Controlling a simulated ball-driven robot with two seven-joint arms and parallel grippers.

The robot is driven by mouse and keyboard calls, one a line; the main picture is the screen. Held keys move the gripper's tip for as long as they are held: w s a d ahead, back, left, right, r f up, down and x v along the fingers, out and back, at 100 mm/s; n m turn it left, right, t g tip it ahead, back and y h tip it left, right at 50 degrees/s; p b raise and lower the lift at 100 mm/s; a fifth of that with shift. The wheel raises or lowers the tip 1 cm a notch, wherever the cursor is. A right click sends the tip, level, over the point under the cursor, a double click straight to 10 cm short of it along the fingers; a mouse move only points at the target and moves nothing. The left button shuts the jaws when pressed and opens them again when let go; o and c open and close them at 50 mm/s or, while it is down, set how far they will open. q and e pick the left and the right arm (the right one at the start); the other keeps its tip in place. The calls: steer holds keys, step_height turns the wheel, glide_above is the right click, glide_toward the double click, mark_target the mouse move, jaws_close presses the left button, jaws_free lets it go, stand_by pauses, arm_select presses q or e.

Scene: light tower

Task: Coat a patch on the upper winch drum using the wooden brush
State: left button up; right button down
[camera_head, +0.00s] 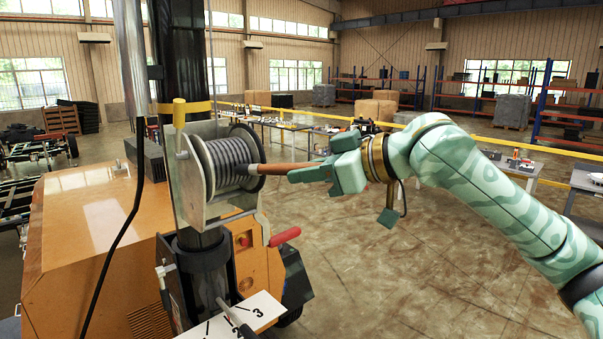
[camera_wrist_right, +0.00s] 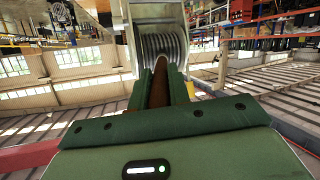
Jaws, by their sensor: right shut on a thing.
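The upper winch drum (camera_head: 229,160) is a grey ribbed spool between metal plates on the dark mast of the light tower. It also shows in the right wrist view (camera_wrist_right: 160,46), straight beyond the fingers. My right gripper (camera_head: 297,175) is shut on the wooden brush (camera_head: 276,169), holding it level and pointing left at the drum. The brush's handle shows between the fingers in the right wrist view (camera_wrist_right: 173,84). The brush's far end reaches the drum's right side in the head view; I cannot tell whether it touches. My left gripper is not in view.
The orange generator housing (camera_head: 100,220) stands below and left of the mast. A red-handled lever (camera_head: 284,237) sticks out below the drum. A numbered white plate (camera_head: 245,317) is lower down. Yellow rails and tables stand behind my arm. The floor at lower right is clear.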

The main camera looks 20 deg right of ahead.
steer(key=a, duration=0.2)
steer(key=s+a, duration=0.1)
steer(key=a, duration=0.1)
steer(key=shift+s, duration=0.1)
stand_by(1.2)
steer(key=s+d, duration=0.2)
steer(key=s, duration=0.3)
steer(key=shift+s, duration=0.35)
